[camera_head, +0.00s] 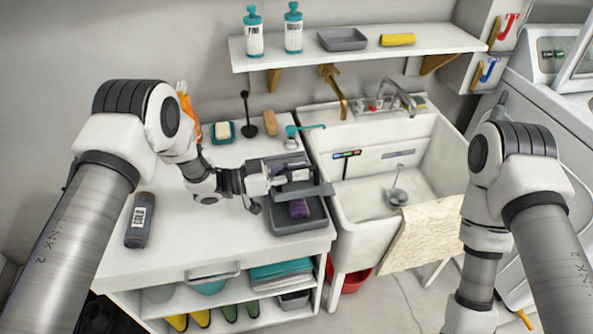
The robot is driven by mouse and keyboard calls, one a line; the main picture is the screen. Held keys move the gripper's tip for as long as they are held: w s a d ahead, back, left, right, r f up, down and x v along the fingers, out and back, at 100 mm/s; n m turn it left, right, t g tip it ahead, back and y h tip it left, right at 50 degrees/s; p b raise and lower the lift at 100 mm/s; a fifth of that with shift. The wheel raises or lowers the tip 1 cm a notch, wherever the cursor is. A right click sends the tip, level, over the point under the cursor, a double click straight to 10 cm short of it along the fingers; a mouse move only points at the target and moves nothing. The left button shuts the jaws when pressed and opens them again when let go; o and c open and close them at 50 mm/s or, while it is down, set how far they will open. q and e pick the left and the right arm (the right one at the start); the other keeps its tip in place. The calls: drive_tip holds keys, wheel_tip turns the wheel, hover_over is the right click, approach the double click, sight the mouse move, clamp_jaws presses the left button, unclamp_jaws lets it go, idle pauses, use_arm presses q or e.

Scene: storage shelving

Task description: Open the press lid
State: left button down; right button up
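The press (296,222) is a dark grey, tray-like device at the right end of the white counter, beside the sink. A grey plate (305,191) lies across its middle, and a purple item (299,209) shows in front of and below that plate. My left gripper (290,176) reaches in from the left and is over the press at the plate, close to it or touching it. Its fingers blend with the grey parts, so their opening and any grip are unclear. My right arm is at the right, and its gripper is out of view.
A teal-handled tool (292,141) stands behind the press. A dark bottle (140,220) lies at the counter's left. A black stand (247,115), a sponge (270,122) and a soap dish (223,131) are behind. The sink (352,207) borders the press on the right.

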use_arm(q)
drive_tip(key=shift+r, duration=0.15)
drive_tip(key=shift+w+a+r, duration=0.1)
drive_tip(key=shift+w+r, duration=0.25)
drive_tip(key=shift+r, duration=0.1)
drive_tip(key=w+a+r+n, duration=0.3)
drive_tip(key=w+r+n, duration=0.2)
drive_tip(key=w+r, duration=0.2)
drive_tip(key=shift+w+r+n+b, duration=0.3)
drive_tip(key=shift+w+r+b, duration=0.05)
drive_tip(key=shift+w, duration=1)
drive_tip(key=shift+a, duration=0.1)
